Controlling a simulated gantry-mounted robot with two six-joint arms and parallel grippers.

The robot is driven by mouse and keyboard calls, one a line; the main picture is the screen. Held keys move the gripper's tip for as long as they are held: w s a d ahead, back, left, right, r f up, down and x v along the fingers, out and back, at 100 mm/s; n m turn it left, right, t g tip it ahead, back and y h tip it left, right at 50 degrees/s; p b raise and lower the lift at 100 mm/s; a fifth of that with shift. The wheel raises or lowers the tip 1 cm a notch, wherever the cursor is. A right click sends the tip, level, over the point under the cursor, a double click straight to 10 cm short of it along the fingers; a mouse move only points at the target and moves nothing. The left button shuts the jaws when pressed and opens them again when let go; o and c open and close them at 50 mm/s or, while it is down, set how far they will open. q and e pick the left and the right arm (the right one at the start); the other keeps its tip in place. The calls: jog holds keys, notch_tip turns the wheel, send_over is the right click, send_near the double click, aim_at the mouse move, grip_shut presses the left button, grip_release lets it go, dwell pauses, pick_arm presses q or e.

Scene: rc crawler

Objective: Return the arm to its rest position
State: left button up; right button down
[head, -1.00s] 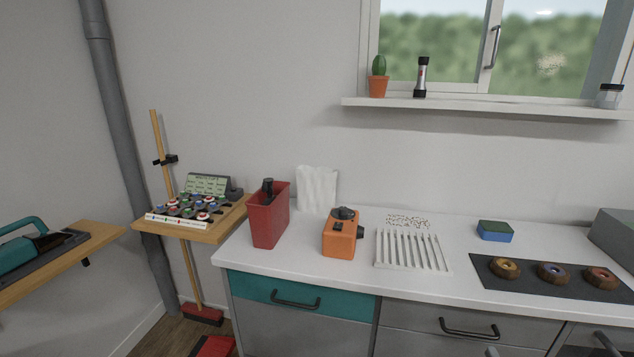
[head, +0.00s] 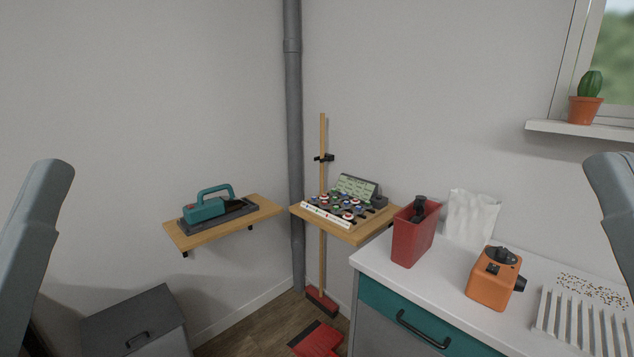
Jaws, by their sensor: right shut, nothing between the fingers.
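A grey link of my left arm (head: 30,250) stands at the left edge of the head view. A matching link of my right arm (head: 615,205) stands at the right edge. Both links rise with rounded upper ends and are cut off by the picture. No fingers of either gripper show, and nothing held can be seen.
The white counter (head: 445,290) carries a red bin (head: 415,235), a white paper bag (head: 470,218), an orange device (head: 493,280) and a white slotted rack (head: 580,325). Wooden shelves hold a teal tool (head: 207,209) and a tray of coloured pieces (head: 340,210). A grey lidded box (head: 130,320) stands lower left.

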notch_tip(320, 180, up, 30)
jog(key=p, duration=2.7)
jog(key=shift+w+r, duration=0.1)
